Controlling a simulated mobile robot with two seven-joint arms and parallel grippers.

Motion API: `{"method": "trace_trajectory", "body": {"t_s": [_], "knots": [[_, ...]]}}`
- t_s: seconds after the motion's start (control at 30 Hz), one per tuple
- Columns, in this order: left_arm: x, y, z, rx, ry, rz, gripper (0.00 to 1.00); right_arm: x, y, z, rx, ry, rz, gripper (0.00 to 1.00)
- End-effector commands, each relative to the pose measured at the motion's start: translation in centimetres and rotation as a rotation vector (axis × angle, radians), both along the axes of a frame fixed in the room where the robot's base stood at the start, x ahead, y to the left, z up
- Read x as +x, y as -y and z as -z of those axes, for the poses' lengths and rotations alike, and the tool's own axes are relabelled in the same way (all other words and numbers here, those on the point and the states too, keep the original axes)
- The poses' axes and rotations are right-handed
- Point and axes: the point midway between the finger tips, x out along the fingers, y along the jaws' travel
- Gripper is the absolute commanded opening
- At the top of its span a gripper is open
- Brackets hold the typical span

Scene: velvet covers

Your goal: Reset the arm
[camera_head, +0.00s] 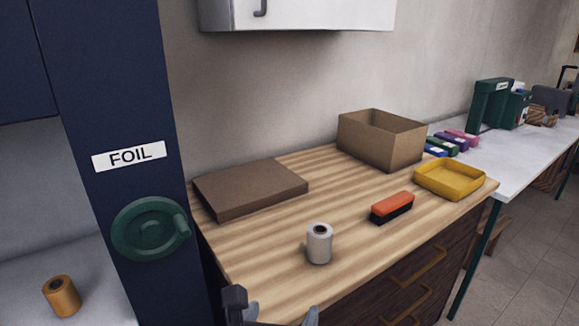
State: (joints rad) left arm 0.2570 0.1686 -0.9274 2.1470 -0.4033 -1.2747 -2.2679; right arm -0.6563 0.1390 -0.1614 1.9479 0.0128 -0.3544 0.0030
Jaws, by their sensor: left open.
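My left gripper (272,312) shows at the bottom edge of the head view, in front of the wooden counter (262,232). Its two fingertips are apart with nothing visible between them, so it is open. Most of the gripper and its arm are cut off by the frame. The nearest thing to it is a white roll (319,244) standing upright on the counter, a little up and to the right, apart from the fingers. My right gripper is not in view.
The counter also holds a flat brown box (250,189), an open cardboard box (381,139), an orange-and-black brush (392,208) and a yellow tray (450,179). A dark blue cabinet labelled FOIL (128,156) stands left. A white wall cabinet (300,14) hangs above.

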Motion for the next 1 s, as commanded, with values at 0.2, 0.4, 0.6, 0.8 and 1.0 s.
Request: {"method": "trace_trajectory", "body": {"t_s": [0.2,0.4,0.6,0.8,1.0], "knots": [[-1.9,-4.5,3.8,-0.489,-0.310,-0.362,0.93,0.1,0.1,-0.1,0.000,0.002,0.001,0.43],[-4.5,-8.7,7.1,-0.893,-0.526,-0.752,0.93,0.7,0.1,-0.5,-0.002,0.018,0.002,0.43],[-8.0,-12.9,10.1,-1.262,-0.665,-1.192,0.93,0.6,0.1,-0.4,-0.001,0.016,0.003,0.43],[-12.3,-17.0,12.6,-1.588,-0.692,-1.664,0.93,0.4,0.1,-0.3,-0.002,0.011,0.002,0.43],[-16.6,-20.4,14.1,-1.845,-0.597,-2.098,0.93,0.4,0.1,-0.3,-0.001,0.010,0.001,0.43]]}}
